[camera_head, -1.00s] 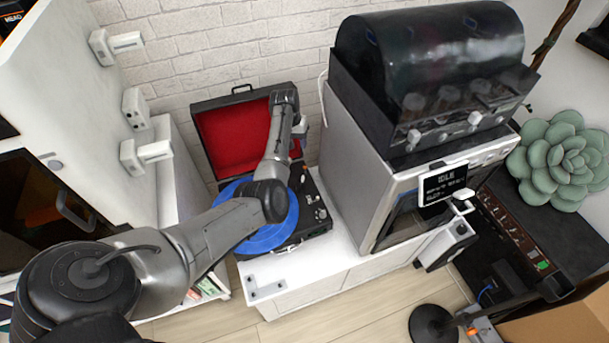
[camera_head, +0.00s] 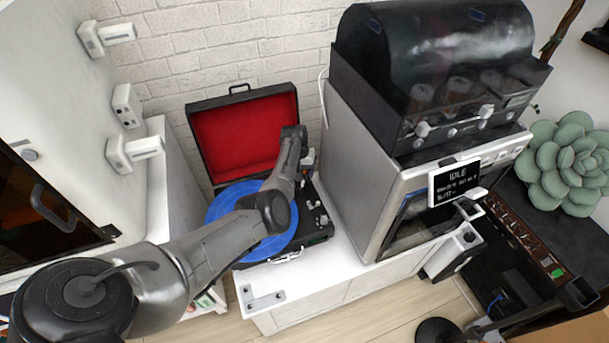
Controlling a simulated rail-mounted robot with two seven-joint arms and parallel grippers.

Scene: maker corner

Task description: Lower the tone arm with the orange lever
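The record player stands open on a white cabinet, its red-lined lid (camera_head: 235,140) raised against the brick wall. A blue record (camera_head: 270,246) lies on its turntable, partly covered by my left arm. The black deck (camera_head: 317,222) with small knobs shows to the right of the record. My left gripper (camera_head: 307,160) is at the back right of the deck, beside the lid's right edge. Its fingertips are too small and hidden to tell open from shut. I cannot make out the tone arm or the orange lever. My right gripper is out of view.
A large grey machine (camera_head: 352,160) with a dark domed cover stands close on the right of the record player. Its small display (camera_head: 456,181) reads IDLE. A tall white cabinet (camera_head: 60,120) stands at left.

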